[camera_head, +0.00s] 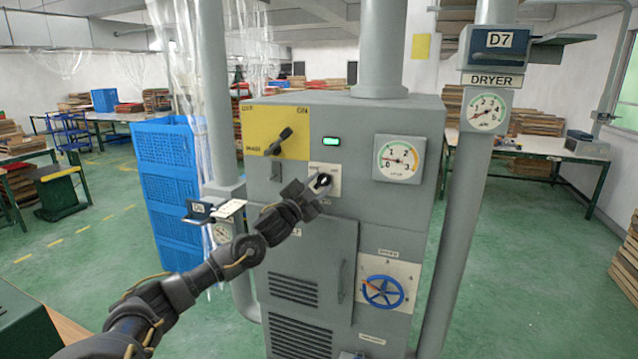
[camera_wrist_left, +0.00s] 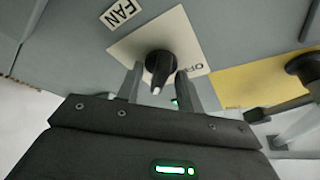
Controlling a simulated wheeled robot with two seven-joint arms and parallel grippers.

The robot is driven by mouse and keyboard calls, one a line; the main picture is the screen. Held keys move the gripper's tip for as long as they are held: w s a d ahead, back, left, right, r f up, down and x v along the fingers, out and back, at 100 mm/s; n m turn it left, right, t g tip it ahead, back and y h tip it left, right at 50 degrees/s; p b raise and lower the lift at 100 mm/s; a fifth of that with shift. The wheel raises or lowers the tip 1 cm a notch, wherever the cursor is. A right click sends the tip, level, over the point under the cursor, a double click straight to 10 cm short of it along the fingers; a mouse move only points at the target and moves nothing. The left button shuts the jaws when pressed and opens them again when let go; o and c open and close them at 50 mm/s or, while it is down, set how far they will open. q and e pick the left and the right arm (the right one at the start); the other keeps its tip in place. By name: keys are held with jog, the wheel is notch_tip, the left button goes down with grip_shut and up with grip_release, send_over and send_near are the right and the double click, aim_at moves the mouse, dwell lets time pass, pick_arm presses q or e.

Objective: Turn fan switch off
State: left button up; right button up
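The fan switch is a black rotary knob (camera_head: 320,182) on a pale plate on the front of the grey dryer cabinet. In the left wrist view, the knob (camera_wrist_left: 160,66) has a white-tipped pointer and sits beside the FAN label (camera_wrist_left: 121,12). My left gripper (camera_head: 308,192) is at the switch in the head view. In the left wrist view, its two fingers (camera_wrist_left: 158,88) are apart, one on either side of the knob's pointer. A gap shows around the knob, so it does not look clamped. My right gripper is not in view.
A lit green lamp (camera_head: 331,143) and a gauge (camera_head: 398,159) are on the cabinet. A yellow plate with a black lever (camera_head: 281,141) is up left of the switch. A blue handwheel (camera_head: 383,292) is below right. Blue crates (camera_head: 168,190) stand left of the cabinet.

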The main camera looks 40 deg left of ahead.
pick_arm(q)
grip_shut()
